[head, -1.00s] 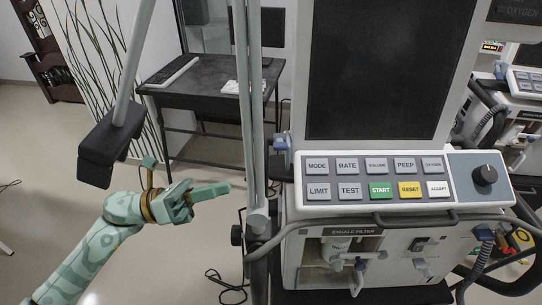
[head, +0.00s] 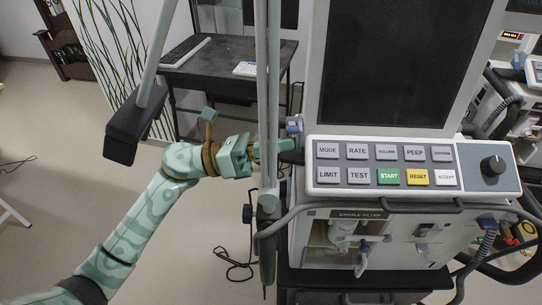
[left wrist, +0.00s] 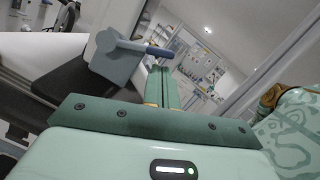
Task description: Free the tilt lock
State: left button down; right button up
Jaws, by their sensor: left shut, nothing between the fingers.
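The tilt lock appears to be a small grey-blue lever (head: 293,125) on the left side of the ventilator, by the lower left corner of the dark screen. In the left wrist view the lever (left wrist: 122,52) is larger, with a dark blue tip pointing right, close to my fingertips. My left gripper (head: 284,145) is shut and empty, its fingers pointing right, just below the lever. A grey pole hides part of the fingers in the head view. In the left wrist view the closed fingers (left wrist: 161,85) point up the picture. I cannot tell whether they touch the lever. My right gripper is not in view.
The upright grey pole (head: 267,90) stands close by my left fingers. The button panel (head: 400,163) and dark screen (head: 400,65) are to the right. A dark box on an arm (head: 135,128) hangs at the left. A desk (head: 225,65) stands behind.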

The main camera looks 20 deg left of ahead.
pick_arm(q)
jog(key=shift+w+r, duration=0.1)
jog(key=shift+r, duration=0.1)
jog(key=n+p, duration=0.1)
jog(key=p, duration=0.1)
jog(key=r+n+p, duration=0.1)
jog(key=n, duration=0.1)
jog(key=shift+w+r+t+y+p, duration=0.15)
jog(key=shift+r+t+y+p, duration=0.05)
jog(key=shift+t+y+p, duration=0.2)
jog(key=shift+f, duration=0.1)
